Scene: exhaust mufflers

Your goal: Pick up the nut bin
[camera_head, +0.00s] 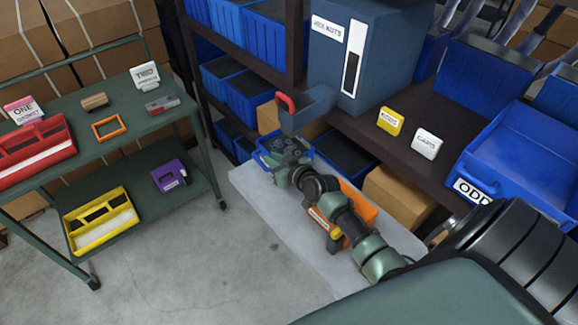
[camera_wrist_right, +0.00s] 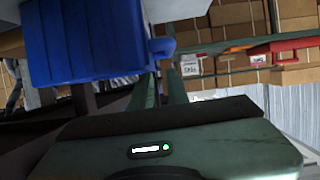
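The nut bin is a small blue bin (camera_head: 303,154) with grey nuts in it, below the dispenser labelled HEX NUTS (camera_head: 345,50). My right arm comes in from the lower right, and its gripper (camera_head: 273,163) is at the bin's near left side, partly covering it. In the right wrist view the blue bin (camera_wrist_right: 95,40) is close up, with a small tab at the tips of my right gripper (camera_wrist_right: 164,68). The fingers are close together and look shut on the tab. The exact contact is small and dark. My left gripper is out of view.
The dispenser's chute with a red handle (camera_head: 285,102) overhangs the bin. An orange bin (camera_head: 357,204) lies beside my right arm. A large blue bin (camera_head: 525,150) is on the shelf at right. A green cart (camera_head: 150,128) stands left, with clear floor between.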

